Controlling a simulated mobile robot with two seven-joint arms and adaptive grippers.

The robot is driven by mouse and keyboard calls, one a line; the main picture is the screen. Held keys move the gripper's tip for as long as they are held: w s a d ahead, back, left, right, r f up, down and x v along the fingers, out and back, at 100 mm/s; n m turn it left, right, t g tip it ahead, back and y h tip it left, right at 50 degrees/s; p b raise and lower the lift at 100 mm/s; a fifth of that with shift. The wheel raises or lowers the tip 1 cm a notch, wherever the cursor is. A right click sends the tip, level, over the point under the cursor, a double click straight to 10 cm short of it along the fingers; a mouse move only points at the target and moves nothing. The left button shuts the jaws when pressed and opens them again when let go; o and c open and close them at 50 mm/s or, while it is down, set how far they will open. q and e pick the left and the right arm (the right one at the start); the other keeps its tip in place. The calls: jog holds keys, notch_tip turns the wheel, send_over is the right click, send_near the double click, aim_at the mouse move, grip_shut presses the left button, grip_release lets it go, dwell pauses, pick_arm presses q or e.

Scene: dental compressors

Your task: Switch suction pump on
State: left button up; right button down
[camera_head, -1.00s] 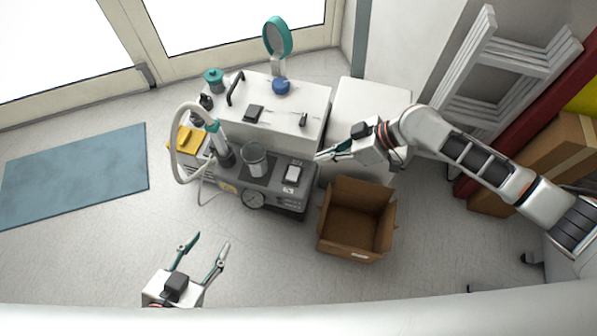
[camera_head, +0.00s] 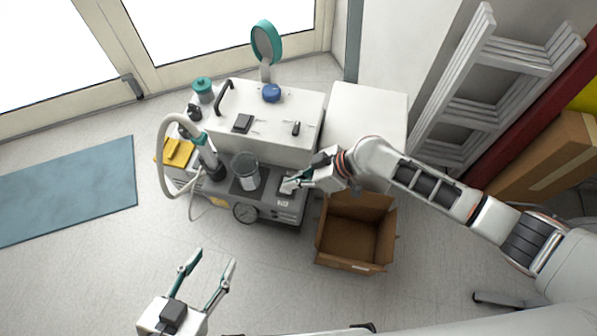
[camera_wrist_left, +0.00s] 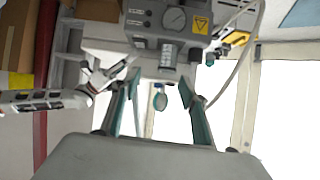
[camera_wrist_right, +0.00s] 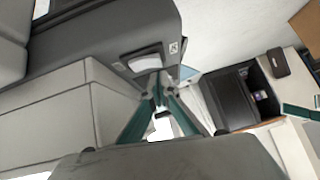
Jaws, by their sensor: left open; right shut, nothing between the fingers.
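The suction pump (camera_head: 268,203) is a low grey unit in front of a white cabinet, with a clear jar (camera_head: 246,172) on top and a round gauge (camera_head: 245,213) on its front. The gauge also shows in the left wrist view (camera_wrist_left: 175,19). A pale switch (camera_wrist_right: 146,64) sits in the pump's dark top in the right wrist view. My right gripper (camera_head: 288,187) is shut and empty, its tips at the switch and partly covering it in the head view. Whether they touch it is unclear. My left gripper (camera_head: 210,262) is open and empty, apart from the pump over the floor.
An open cardboard box (camera_head: 352,240) stands on the floor right of the pump, below my right arm. A white hose (camera_head: 162,160) loops at the pump's left. A ladder (camera_head: 485,95) leans at the right. Floor around my left gripper is clear.

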jog(key=shift+s+f, duration=0.1)
jog(key=shift+f, duration=0.65)
pick_arm(q)
jog(key=shift+w+d+r, duration=0.2)
jog(key=shift+w+r, duration=0.2)
jog(key=shift+r, duration=0.1)
